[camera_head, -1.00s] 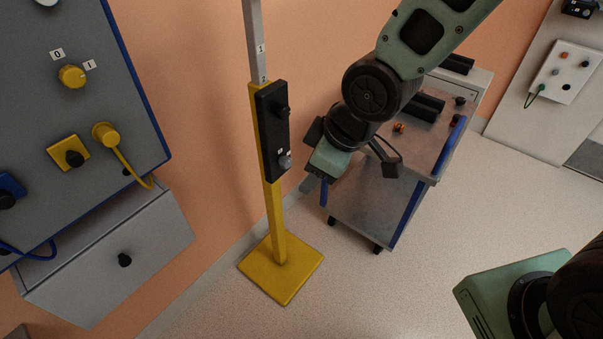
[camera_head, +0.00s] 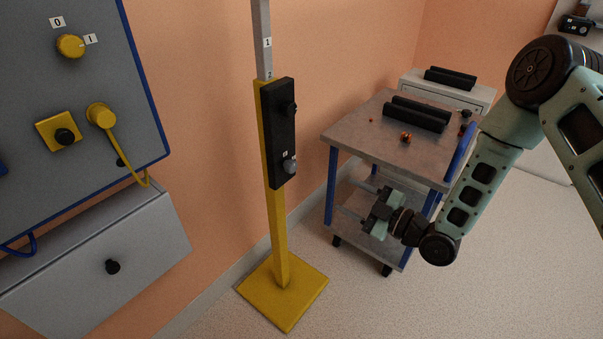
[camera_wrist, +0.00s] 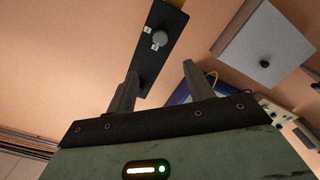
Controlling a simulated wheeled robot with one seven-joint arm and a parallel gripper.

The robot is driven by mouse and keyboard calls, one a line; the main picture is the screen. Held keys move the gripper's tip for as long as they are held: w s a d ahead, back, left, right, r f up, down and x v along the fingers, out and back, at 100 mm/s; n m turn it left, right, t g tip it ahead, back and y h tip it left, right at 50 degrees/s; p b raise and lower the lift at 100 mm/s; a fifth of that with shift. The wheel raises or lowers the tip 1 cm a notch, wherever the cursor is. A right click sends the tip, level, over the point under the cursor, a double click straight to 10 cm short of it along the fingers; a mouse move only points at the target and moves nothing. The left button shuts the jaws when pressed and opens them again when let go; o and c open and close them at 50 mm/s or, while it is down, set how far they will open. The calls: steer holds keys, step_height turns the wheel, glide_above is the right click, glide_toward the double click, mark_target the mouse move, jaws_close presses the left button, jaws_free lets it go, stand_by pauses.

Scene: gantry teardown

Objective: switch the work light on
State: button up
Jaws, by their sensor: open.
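The work light's yellow stand (camera_head: 277,225) rises from a square yellow base, with a grey upper pole. The lamp head is out of view. My gripper (camera_head: 372,218) is open and empty, right of the stand, in front of the trolley and lower than the box.
A metal trolley (camera_head: 362,138) with black rolls on top stands right of the stand. A grey wall panel (camera_head: 90,80) with yellow knobs and a cable hangs at left, above a grey drawer (camera_head: 150,245). The floor between stand and trolley is clear.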

mark_target(294, 168)
steer(key=x, duration=1.7)
steer(key=shift+c, duration=0.2)
steer(key=c, duration=0.9)
